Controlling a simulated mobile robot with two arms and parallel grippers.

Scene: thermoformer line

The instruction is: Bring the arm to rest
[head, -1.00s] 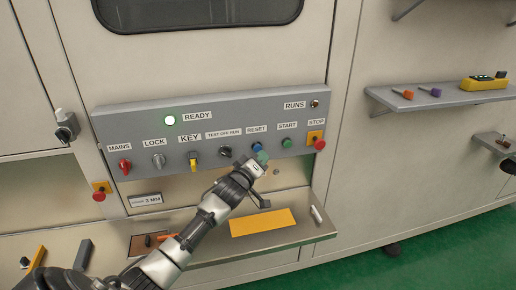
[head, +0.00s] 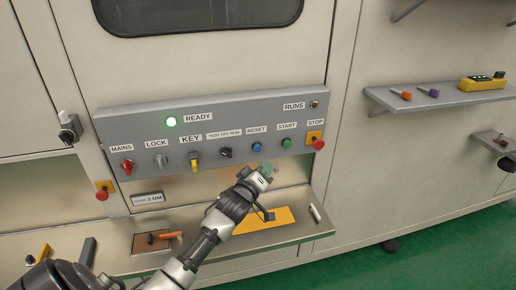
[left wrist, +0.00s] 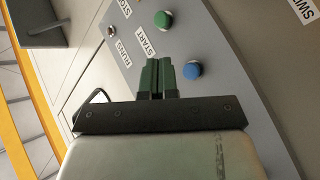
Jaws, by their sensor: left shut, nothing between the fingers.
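My left gripper (head: 266,167) is in front of the machine, just below the grey control panel (head: 215,117). Its green-tipped fingers are shut and empty, and they show in the left wrist view (left wrist: 157,78) with the green START button (left wrist: 163,20) and the blue RESET button (left wrist: 193,70) beyond them. In the head view the fingers stand apart from the RESET button (head: 257,146) and the START button (head: 286,143). The green READY lamp (head: 171,122) is lit. My right gripper is not in view.
A shelf (head: 440,98) at the right bears a yellow pendant (head: 482,83). Red stop buttons (head: 319,144) (head: 102,195) stick out.

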